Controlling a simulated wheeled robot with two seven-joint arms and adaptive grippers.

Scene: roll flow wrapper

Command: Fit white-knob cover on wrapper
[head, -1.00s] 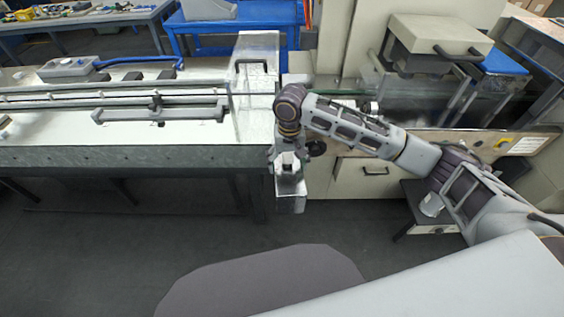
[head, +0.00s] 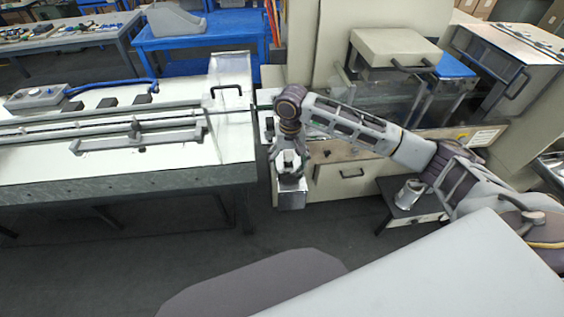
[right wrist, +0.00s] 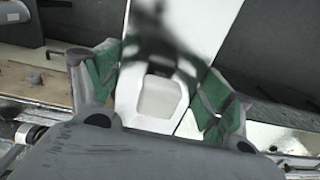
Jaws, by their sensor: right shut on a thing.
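My right gripper (head: 287,163) hangs down in front of the wrapper (head: 390,140) and is shut on the cover (head: 291,194), a pale metallic box-like piece held below the fingers. In the right wrist view, the green-padded fingers of my right gripper (right wrist: 161,88) sit on both sides of a white knob (right wrist: 160,97). The cover's pale flat face (right wrist: 192,25) stretches away beyond it. The cover appears in the air, apart from the wrapper front. My left gripper is not in view.
A long white infeed table (head: 120,180) lies left, with a clear guard with a black handle (head: 230,90) at its end. A low stand with a metal can (head: 410,193) is at right. Open floor (head: 150,250) lies in front.

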